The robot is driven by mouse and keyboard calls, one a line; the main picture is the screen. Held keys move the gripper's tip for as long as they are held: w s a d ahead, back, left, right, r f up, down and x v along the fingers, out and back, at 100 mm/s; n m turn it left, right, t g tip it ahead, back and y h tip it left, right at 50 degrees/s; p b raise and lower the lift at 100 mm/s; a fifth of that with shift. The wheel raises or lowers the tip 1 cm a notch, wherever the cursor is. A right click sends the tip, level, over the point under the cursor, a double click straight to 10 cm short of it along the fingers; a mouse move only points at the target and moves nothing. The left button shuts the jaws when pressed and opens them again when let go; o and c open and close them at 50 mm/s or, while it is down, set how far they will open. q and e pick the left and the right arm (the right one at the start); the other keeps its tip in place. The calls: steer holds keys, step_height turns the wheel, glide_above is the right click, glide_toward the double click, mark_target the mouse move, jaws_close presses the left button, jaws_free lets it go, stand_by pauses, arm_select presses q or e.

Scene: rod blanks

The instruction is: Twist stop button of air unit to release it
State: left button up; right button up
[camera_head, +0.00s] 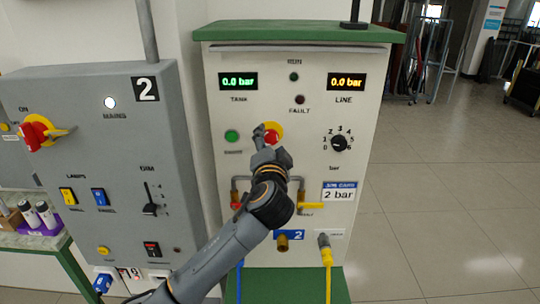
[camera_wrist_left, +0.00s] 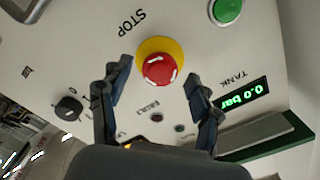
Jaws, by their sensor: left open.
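The air unit (camera_head: 355,215) is a cream panel with a green top, with its TANK and LINE displays both reading 0.0 bar. Its red stop button (camera_head: 271,135) on a yellow disc is partly hidden behind my left gripper (camera_head: 262,133) in the head view. In the left wrist view the stop button (camera_wrist_left: 159,68) shows whole, with white marks on its face and STOP printed beside it. My left gripper (camera_wrist_left: 158,92) is open, its two fingers apart on either side of the button's line of view. I cannot tell whether they touch it. My right gripper is not in view.
A green button (camera_head: 232,136) is left of the stop button, and a black pressure knob (camera_head: 338,143) is to the right. Below are a yellow-handled valve (camera_head: 311,205) and a yellow hose (camera_head: 328,275). A grey control cabinet (camera_head: 100,160) stands at left. Open floor lies at right.

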arm_select(q)
steer(key=s, duration=1)
steer(key=shift+a, duration=0.15)
